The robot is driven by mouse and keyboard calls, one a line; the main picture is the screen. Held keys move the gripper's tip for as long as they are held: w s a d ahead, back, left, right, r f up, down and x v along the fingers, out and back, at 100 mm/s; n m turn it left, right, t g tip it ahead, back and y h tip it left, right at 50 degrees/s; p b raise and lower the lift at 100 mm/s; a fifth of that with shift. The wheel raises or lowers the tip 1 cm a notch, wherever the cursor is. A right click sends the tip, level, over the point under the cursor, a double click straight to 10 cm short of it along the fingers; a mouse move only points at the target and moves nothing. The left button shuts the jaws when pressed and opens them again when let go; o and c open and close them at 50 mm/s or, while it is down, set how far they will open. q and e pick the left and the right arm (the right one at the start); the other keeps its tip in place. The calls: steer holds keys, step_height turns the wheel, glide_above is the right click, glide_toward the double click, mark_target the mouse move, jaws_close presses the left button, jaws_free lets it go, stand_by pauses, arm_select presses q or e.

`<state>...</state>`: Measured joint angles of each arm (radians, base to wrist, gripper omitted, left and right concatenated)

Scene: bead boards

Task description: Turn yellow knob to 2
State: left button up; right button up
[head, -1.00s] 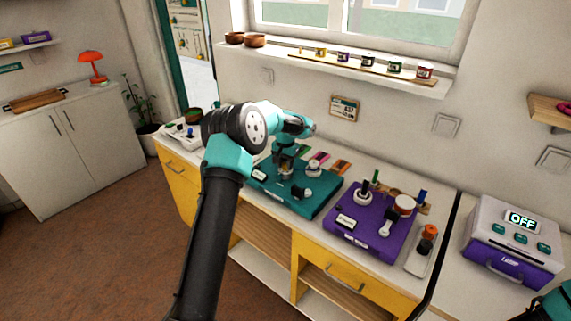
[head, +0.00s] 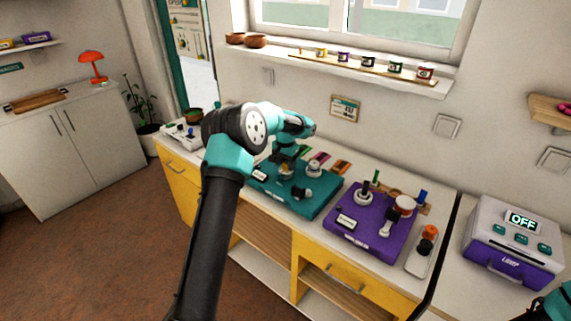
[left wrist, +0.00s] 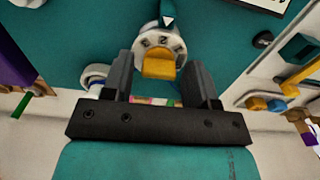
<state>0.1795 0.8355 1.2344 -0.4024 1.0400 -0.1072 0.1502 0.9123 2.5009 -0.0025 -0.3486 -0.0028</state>
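The yellow knob (left wrist: 159,64) sits on a white numbered dial on the teal board (head: 312,207). In the left wrist view a white pointer (left wrist: 167,20) marks the dial's far edge, and a digit that looks like 2 is near it. My left gripper (left wrist: 160,76) is open over the board, with one finger on each side of the knob and gaps between. In the head view the left gripper (head: 287,158) is over the board and largely covers the knob. My right gripper is not in view; only a teal bit of that arm shows.
A purple board (head: 370,232) with upright pegs stands to the right. A tray (head: 421,257) with an orange-topped item and a box reading OFF (head: 513,245) are further right.

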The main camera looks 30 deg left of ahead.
mark_target(286, 164)
arm_select(q)
steer(key=shift+o, duration=0.6)
step_height(286, 164, up, 17)
steer(key=shift+r, duration=0.2)
stand_by(0.6)
